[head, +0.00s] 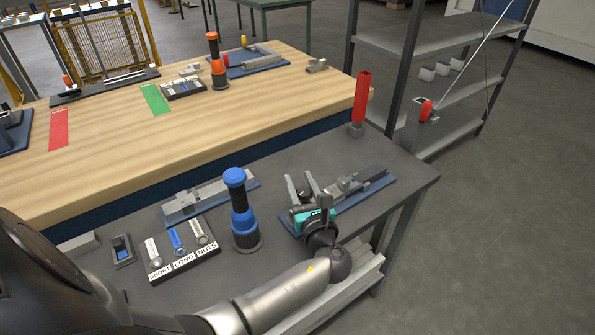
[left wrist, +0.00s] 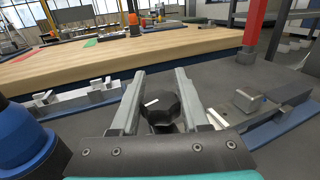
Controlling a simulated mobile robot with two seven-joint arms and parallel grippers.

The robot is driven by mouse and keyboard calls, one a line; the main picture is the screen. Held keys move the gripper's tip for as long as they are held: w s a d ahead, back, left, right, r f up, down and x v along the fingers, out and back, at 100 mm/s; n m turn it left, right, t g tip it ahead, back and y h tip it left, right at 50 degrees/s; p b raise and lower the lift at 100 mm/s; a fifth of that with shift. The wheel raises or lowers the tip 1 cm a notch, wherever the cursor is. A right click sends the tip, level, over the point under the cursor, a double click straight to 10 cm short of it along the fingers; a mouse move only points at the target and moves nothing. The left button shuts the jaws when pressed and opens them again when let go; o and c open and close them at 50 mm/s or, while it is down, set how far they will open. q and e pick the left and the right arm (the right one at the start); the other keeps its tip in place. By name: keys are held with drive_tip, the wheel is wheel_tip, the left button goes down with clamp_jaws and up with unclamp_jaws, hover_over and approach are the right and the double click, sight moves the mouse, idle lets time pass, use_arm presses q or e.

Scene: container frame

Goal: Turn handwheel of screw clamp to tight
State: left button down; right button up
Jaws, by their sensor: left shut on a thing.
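The screw clamp (head: 345,187) is a grey metal fixture on a blue base plate at the right of the dark bench; part of it also shows at the right in the left wrist view (left wrist: 250,101). Its handwheel (left wrist: 161,108) is a black knob with a white mark on top. My left gripper (head: 309,185), with a teal body, reaches the clamp's near left end. In the left wrist view its fingers (left wrist: 158,85) stand on both sides of the handwheel and are shut on it. In the head view the gripper mostly hides the handwheel. My right gripper is not in view.
A blue-and-black cylinder (head: 241,210) stands left of my gripper, beside a tray (head: 183,266) labelled short, long and nuts. Another clamp fixture (head: 209,201) lies behind it. A red post (head: 361,100) stands at the back right. A wooden-topped table (head: 120,150) adjoins the bench.

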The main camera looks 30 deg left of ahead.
use_arm(q)
drive_tip(key=shift+w+r+m+t+h+p, duration=0.15)
drive_tip(key=shift+r+m+t+h+p, duration=0.1)
drive_tip(key=shift+m+t+h+p, duration=0.6)
drive_tip(key=shift+w+d+m+t+h, duration=0.15)
drive_tip(key=shift+m+t+h, duration=0.4)
drive_tip(key=shift+t+h, duration=0.3)
drive_tip(key=m+h, duration=0.1)
drive_tip(key=t+h, duration=0.1)
drive_tip(key=shift+w+d+f+m+h, duration=0.1)
drive_tip(key=shift+d+m+h, duration=0.1)
drive_tip(key=shift+m+h, duration=0.15)
drive_tip(key=m+h, duration=0.1)
drive_tip(key=m+t+h+b, duration=0.1)
drive_tip(key=h, duration=0.1)
drive_tip(key=shift+w+d+f+m+h, duration=0.1)
drive_tip(key=shift+d+f+m+h, duration=0.05)
drive_tip(key=shift+d+m+h, duration=0.15)
drive_tip(key=m+h+b, duration=0.2)
drive_tip(key=h, duration=0.1)
drive_tip(key=shift+d+t, duration=0.35)
drive_tip(key=shift+t, duration=0.05)
drive_tip(key=shift+w+d+m+h+b, duration=0.1)
drive_tip(key=shift+d+m+h+b, duration=0.1)
drive_tip(key=shift+m+h+b, duration=0.55)
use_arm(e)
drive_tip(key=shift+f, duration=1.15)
use_arm(q)
drive_tip(key=shift+r, duration=0.2)
